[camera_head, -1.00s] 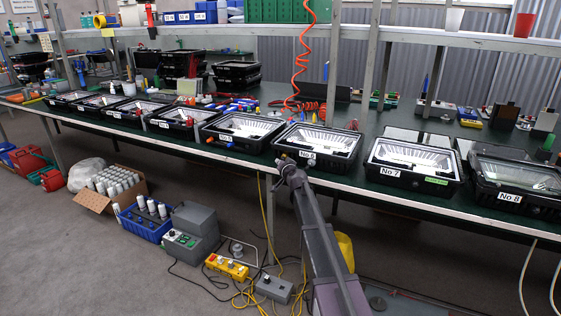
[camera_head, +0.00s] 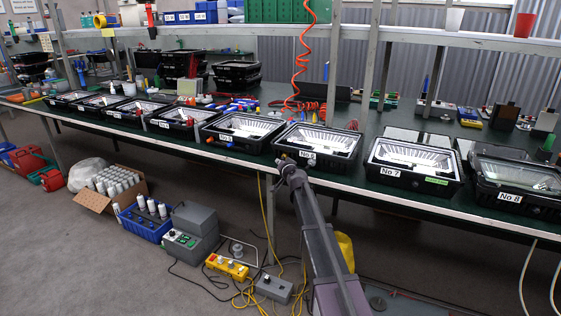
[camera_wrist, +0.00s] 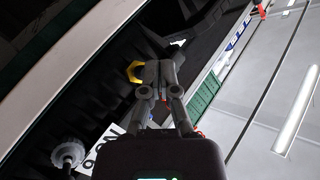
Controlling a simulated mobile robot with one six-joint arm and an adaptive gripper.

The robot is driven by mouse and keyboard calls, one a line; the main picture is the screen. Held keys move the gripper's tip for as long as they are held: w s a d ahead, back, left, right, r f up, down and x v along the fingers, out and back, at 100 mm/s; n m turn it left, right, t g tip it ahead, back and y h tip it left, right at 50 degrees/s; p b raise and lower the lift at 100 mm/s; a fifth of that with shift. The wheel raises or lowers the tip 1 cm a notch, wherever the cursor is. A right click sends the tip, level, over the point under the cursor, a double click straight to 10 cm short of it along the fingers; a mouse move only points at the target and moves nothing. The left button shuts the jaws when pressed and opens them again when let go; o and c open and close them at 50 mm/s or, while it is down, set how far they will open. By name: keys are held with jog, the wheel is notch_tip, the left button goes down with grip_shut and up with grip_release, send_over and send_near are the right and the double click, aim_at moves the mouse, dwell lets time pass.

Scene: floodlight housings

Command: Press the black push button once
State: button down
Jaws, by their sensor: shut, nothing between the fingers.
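My gripper (camera_head: 284,162) is at the front face of the floodlight housing labelled No 6 (camera_head: 345,145). In the wrist view my gripper (camera_wrist: 158,68) is shut and empty, its fingertips close to the dark ribbed housing wall. A yellow ring-shaped part (camera_wrist: 133,72) on that wall shows just left of the fingertips and is partly covered by them. I cannot make out the black push button for certain; the fingers may hide it. I cannot tell whether the fingertips touch anything.
Housings No 7 (camera_head: 414,163) and No 8 (camera_head: 520,183) stand to the right, with more in a row to the left. A grey knob (camera_wrist: 67,152) sticks out at lower left in the wrist view. A yellow control box (camera_head: 228,266) lies on the floor.

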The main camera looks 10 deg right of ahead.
jog(key=shift+w+d, duration=0.4)
jog(key=shift+w, duration=0.05)
dwell(0.9)
jog(key=shift+s+a, duration=0.35)
jog(key=shift+s, duration=0.15)
jog(key=shift+s+a, duration=0.1)
dwell(0.4)
jog(key=shift+s+a, duration=0.85)
jog(key=shift+s, duration=0.35)
jog(key=shift+s+a, duration=0.85)
jog(key=shift+s, duration=0.3)
